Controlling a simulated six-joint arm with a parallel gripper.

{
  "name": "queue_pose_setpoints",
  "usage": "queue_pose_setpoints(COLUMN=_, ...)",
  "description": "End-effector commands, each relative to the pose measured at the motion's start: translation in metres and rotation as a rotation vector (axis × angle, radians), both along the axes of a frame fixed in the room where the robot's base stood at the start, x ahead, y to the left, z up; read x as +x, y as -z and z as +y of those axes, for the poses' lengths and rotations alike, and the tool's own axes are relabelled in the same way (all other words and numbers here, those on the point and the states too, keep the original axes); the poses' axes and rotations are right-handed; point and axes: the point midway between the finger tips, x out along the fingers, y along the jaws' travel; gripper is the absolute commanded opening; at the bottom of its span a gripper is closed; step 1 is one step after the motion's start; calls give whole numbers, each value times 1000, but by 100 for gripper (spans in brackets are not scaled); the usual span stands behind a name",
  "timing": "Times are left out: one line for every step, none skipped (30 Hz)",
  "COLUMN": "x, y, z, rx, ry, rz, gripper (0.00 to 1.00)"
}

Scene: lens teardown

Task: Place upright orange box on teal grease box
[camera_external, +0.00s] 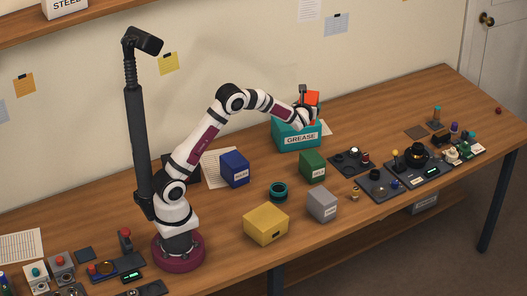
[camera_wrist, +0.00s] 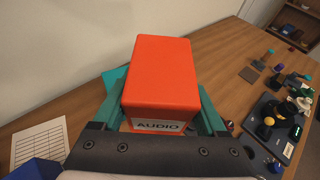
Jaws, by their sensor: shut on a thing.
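The orange box (camera_wrist: 156,75) is labelled AUDIO and sits between the two fingers of my gripper (camera_wrist: 158,108) in the wrist view. My gripper is shut on it. In the external view the orange box (camera_external: 313,97) shows at the top of the teal grease box (camera_external: 291,138), partly hidden by my gripper (camera_external: 306,112). The teal box is labelled GREASE and stands near the wall. Parts of teal show behind and beside the orange box in the wrist view (camera_wrist: 113,80). I cannot tell whether the orange box touches the teal box.
A blue box (camera_external: 235,168), a green box (camera_external: 312,166), a grey box (camera_external: 321,204) and a yellow box (camera_external: 266,223) stand in front. Dark trays with small parts (camera_external: 408,168) fill the right. Bare wood lies beyond the trays.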

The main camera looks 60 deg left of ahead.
Motion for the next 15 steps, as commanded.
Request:
queue_pose_setpoints(x=3, y=-4, z=-2, rx=0, ry=25, rz=-3, gripper=6)
queue_pose_setpoints(x=5, y=-3, z=-1, rx=-1, ry=37, rz=-1, gripper=6)
queue_pose_setpoints(x=6, y=1, z=5, rx=0, ry=44, rz=2, gripper=6)
queue_pose_setpoints(x=7, y=6, z=13, rx=-1, ry=46, rz=4, gripper=6)
queue_pose_setpoints(x=7, y=11, z=22, rx=0, ry=45, rz=4, gripper=6)
queue_pose_setpoints(x=9, y=20, z=35, rx=-1, ry=44, rz=5, gripper=6)
queue_pose_setpoints(x=10, y=26, z=46, rx=0, ry=44, rz=5, gripper=6)
queue_pose_setpoints(x=10, y=32, z=55, rx=-2, ry=42, rz=4, gripper=6)
queue_pose_setpoints(x=11, y=39, z=68, rx=-2, ry=42, rz=4, gripper=6)
queue_pose_setpoints(x=13, y=44, z=76, rx=-2, ry=43, rz=3, gripper=6)
queue_pose_setpoints(x=13, y=49, z=83, rx=-1, ry=43, rz=3, gripper=6)
queue_pose_setpoints(x=14, y=54, z=92, rx=-2, ry=43, rz=3, gripper=6)
queue_pose_setpoints(x=15, y=57, z=97, rx=-1, ry=43, rz=2, gripper=6)
queue_pose_setpoints(x=16, y=59, z=101, rx=-1, ry=44, rz=1, gripper=6)
queue_pose_setpoints(x=16, y=62, z=105, rx=-1, ry=44, rz=1, gripper=6)
